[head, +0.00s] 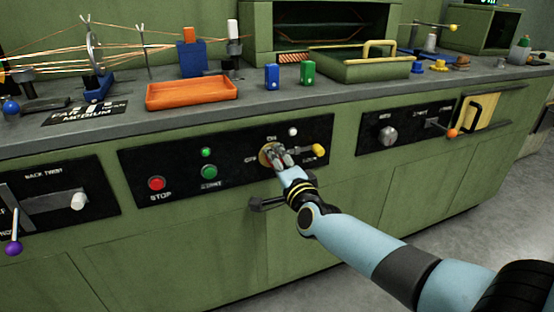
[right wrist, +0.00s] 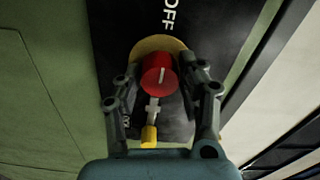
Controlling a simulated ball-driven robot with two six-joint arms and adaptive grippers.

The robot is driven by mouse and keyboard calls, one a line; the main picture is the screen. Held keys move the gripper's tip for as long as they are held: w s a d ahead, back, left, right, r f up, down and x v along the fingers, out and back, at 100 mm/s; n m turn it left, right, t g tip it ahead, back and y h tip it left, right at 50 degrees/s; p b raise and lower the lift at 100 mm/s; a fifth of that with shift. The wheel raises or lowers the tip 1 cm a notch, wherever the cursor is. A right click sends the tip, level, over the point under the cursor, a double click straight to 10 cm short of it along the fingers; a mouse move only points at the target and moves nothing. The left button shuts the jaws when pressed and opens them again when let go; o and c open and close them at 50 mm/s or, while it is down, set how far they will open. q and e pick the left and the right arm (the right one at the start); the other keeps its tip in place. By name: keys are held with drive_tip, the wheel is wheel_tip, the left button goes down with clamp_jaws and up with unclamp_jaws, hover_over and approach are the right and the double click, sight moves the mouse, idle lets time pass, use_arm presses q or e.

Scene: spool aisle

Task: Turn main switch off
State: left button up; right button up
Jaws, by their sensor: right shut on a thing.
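The main switch is a red round knob (right wrist: 158,80) with a short white mark, set on a yellow plate (right wrist: 150,46). The mark runs up and slightly right in the right wrist view, where the OFF label (right wrist: 171,14) is above the knob. In the head view the yellow plate (head: 265,157) shows on the black panel (head: 225,140), with the knob mostly hidden by my gripper. My right gripper (head: 280,160) is shut on the knob, one finger on each side. My left gripper is not in view.
A yellow-tipped lever (head: 318,149) is close to the right of the switch. A red STOP button (head: 157,184) and green START button (head: 208,172) are to the left. A dark handle (head: 268,203) sticks out below. An orange tray (head: 192,93) lies on the counter above.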

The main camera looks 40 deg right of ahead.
drive_tip(key=shift+f, duration=0.1)
idle(0.4)
drive_tip(key=o, duration=1.2)
drive_tip(key=shift+s, duration=0.1)
drive_tip(key=v, duration=1.2)
